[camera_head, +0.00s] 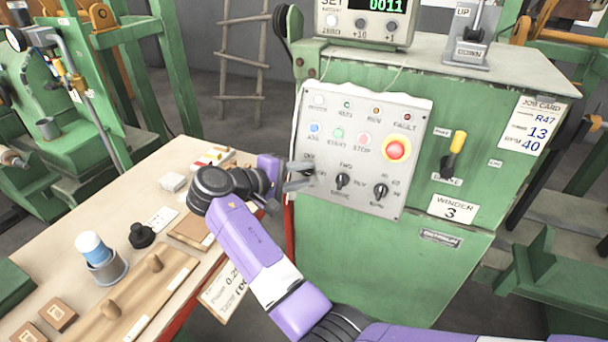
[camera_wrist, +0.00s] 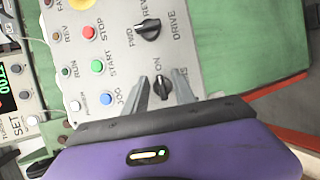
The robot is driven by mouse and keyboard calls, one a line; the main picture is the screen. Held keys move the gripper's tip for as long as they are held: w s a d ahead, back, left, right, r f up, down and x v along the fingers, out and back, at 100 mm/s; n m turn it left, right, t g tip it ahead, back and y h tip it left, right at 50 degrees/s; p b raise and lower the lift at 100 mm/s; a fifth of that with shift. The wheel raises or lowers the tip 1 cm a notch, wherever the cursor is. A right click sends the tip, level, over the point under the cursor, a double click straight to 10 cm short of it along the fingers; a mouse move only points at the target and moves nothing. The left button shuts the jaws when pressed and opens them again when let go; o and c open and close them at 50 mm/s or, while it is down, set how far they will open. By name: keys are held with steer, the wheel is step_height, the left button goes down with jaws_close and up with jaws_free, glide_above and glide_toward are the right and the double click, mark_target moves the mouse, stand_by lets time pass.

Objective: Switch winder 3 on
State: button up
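Winder 3 is a green cabinet (camera_head: 390,265) with a "WINDER 3" plate (camera_head: 453,208). Its grey control panel (camera_head: 338,203) faces me. The ON switch, a small dark knob (camera_wrist: 162,88), is at the panel's lower left; my fingers partly cover it in the head view. My gripper (camera_head: 297,178) is at this knob. In the wrist view its two grey fingers (camera_wrist: 163,92) stand open, one on each side of the knob, with a gap showing. I cannot tell whether either finger touches it. The pale power lamp (camera_head: 319,101) is at the panel's upper left; whether it is lit is unclear.
Close by are the FWD/REV drive knob (camera_head: 342,181), another knob (camera_head: 380,191), the blue JOG button (camera_head: 314,127) and a large red emergency button (camera_head: 397,149). A yellow-handled brake lever (camera_head: 456,146) is further right. A workbench (camera_head: 75,280) with parts lies left.

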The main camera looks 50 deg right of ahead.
steer(key=v, duration=0.6)
steer(key=shift+a, duration=0.35)
steer(key=shift+r, duration=0.15)
